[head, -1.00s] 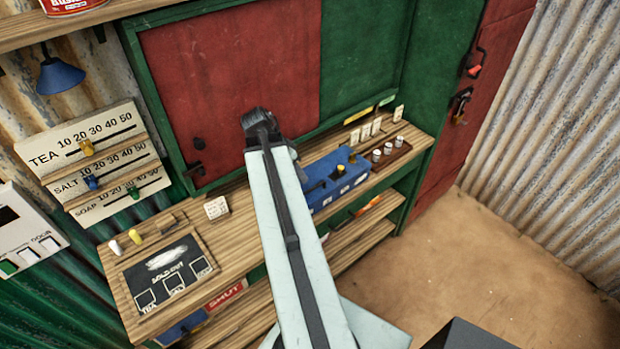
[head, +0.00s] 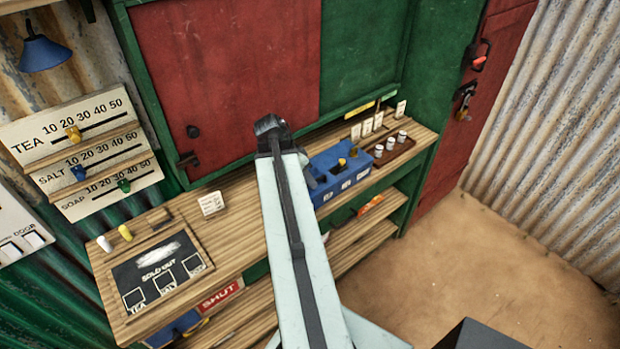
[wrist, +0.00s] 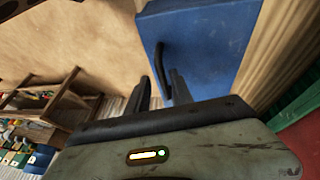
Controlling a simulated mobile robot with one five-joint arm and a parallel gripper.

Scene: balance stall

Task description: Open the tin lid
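A blue box-like tin (wrist: 208,35) with a dark curved handle (wrist: 160,68) fills the upper middle of the wrist view. Its lid seam cannot be made out. My gripper (wrist: 159,80) is open, with its two dark fingers apart just below the handle in the picture. The handle's lower end shows between the fingers; I cannot tell whether they touch it.
The wooden counter (head: 235,232) also bears a sold-out board (head: 160,262), a small white card (head: 211,203) and a brown tray (head: 391,150) of small pots. Red and green shutters (head: 235,75) rise behind. Sandy floor (head: 430,265) lies open at the right.

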